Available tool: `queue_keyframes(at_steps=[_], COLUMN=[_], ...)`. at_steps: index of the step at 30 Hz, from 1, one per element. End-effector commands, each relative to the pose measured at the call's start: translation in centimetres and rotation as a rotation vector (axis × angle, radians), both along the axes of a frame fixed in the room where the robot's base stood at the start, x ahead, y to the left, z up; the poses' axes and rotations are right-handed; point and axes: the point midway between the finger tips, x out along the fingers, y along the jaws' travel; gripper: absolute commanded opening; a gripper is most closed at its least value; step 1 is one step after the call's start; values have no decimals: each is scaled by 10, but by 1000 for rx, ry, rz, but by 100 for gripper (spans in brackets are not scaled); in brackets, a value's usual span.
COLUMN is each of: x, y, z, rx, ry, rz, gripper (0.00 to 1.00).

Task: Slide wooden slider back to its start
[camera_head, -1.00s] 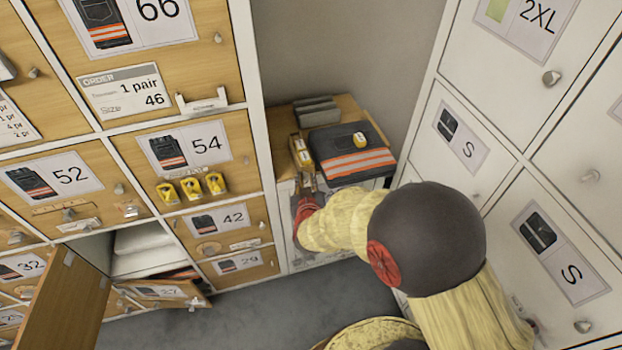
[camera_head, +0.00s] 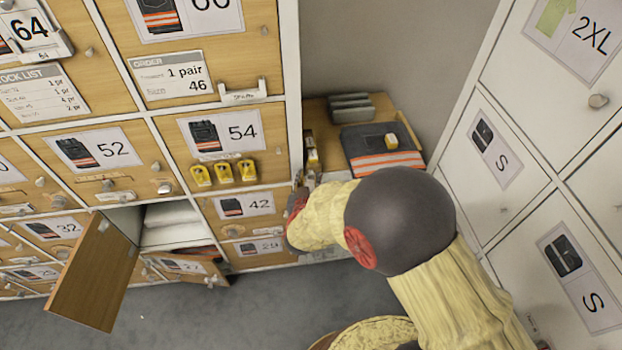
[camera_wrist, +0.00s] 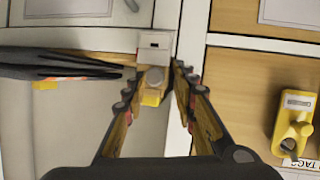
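My gripper (camera_wrist: 157,70) points away from the wrist camera, with its two fingers apart. Between and just beyond the fingertips are a white block with a dark slot (camera_wrist: 155,43), a grey round knob (camera_wrist: 153,78) and a small yellow piece (camera_wrist: 152,99). I see no finger clearly touching them. In the head view my gripper (camera_head: 298,181) is mostly hidden by my arm, close to the white locker post. A thin wood-coloured strip (camera_head: 97,177) lies below the 52 label; I cannot tell surely that it is the wooden slider.
Several yellow tag holders (camera_head: 225,173) are on the 54 door; one shows in the wrist view (camera_wrist: 293,120). Dark trousers with orange stripes (camera_head: 385,162) lie on the side cabinet. An open wooden door (camera_head: 95,275) juts out at lower left. White lockers (camera_head: 530,120) stand at right.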

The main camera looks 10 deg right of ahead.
Motion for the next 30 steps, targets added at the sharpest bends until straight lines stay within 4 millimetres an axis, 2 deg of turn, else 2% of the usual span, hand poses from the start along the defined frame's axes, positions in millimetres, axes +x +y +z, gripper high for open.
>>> queue_keyframes(at_steps=[10,14,27,30], x=[0,-8,-83,-95], y=[0,2,22,24], z=[1,4,35,40], rx=[0,0,1,0], ry=[-1,-1,0,-1], rz=[-1,1,4,4], gripper=[26,26,26,26])
